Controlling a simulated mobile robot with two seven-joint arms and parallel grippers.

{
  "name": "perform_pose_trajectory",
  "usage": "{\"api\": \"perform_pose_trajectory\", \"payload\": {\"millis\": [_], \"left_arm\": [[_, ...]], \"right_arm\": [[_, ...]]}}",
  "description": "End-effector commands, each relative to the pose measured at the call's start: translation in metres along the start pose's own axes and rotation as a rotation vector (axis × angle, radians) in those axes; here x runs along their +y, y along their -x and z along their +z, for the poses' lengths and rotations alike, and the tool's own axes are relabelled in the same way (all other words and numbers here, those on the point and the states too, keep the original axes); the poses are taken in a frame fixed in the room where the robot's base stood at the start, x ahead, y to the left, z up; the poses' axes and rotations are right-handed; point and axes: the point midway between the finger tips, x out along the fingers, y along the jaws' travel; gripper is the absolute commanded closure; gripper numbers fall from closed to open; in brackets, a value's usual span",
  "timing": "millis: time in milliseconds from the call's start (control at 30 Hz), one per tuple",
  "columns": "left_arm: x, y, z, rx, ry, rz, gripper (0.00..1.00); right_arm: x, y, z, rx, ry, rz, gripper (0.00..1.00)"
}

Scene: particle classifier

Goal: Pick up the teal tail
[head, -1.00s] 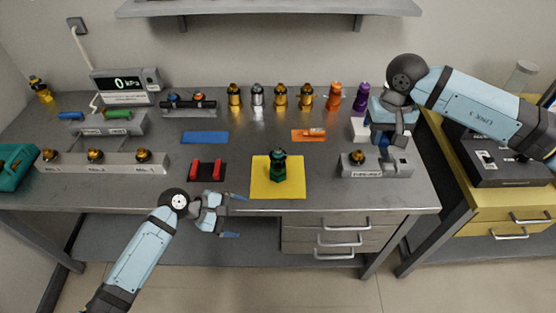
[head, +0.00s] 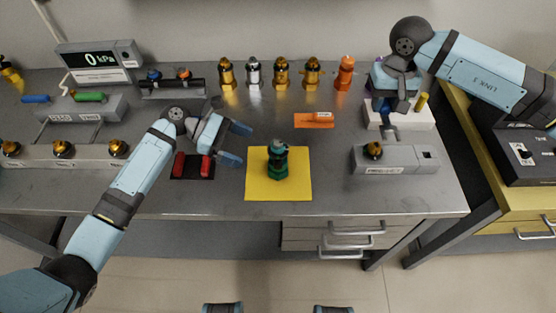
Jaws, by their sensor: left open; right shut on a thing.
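My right gripper (head: 389,120) is at the right side of the table, by a white block. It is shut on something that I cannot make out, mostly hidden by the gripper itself.
A red-and-black cradle (head: 193,166) lies under my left gripper. An orange mat (head: 313,121) and a row of gold, silver and orange pieces (head: 281,74) stand behind. A grey fixture (head: 397,159) with a gold-topped piece is at the right. A gold rod (head: 421,102) shows by the white block (head: 415,117).

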Motion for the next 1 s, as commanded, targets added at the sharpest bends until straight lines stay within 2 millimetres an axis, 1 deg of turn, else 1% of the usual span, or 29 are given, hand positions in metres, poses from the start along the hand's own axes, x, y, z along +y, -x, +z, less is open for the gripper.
{"api": "perform_pose_trajectory", "payload": {"millis": [33,133,200,367,433,600,667,767,933,967,1000], "left_arm": [[0.0,-0.011,0.0,-0.002,0.0,-0.002,0.1],[-0.001,-0.028,0.0,-0.002,0.0,-0.002,0.1],[0.0,-0.037,0.0,-0.001,0.0,0.0,0.1],[-0.001,-0.047,0.0,0.001,0.0,-0.001,0.1],[-0.002,-0.055,0.0,0.0,0.0,-0.001,0.1],[-0.005,-0.081,-0.001,0.0,-0.001,-0.001,0.1],[-0.004,-0.089,0.0,-0.001,-0.001,0.0,0.1],[-0.004,-0.094,0.0,0.0,-0.001,0.001,0.1],[-0.004,-0.093,0.0,0.0,-0.001,0.001,0.1],[-0.004,-0.093,0.0,0.0,-0.001,0.001,0.17],[-0.004,-0.093,0.0,0.0,-0.001,0.001,0.27]], "right_arm": [[0.0,0.0,0.0,0.0,0.0,0.0,1.0],[0.0,-0.001,0.0,0.001,0.0,0.0,1.0],[0.0,-0.001,0.0,0.001,0.0,0.0,1.0],[0.0,-0.001,0.0,0.0,0.0,0.0,1.0],[0.0,-0.001,0.0,0.0,0.0,0.0,1.0],[0.0,-0.002,0.0,0.0,0.0,0.0,1.0],[0.0,-0.003,0.0,0.0,0.0,0.0,1.0],[0.0,-0.003,0.0,0.001,0.0,0.0,1.0],[0.0,-0.003,0.0,0.001,0.0,0.0,1.0],[0.0,-0.003,0.0,0.001,0.0,0.0,1.0],[0.0,-0.003,0.0,0.0,0.0,0.0,1.0]]}}
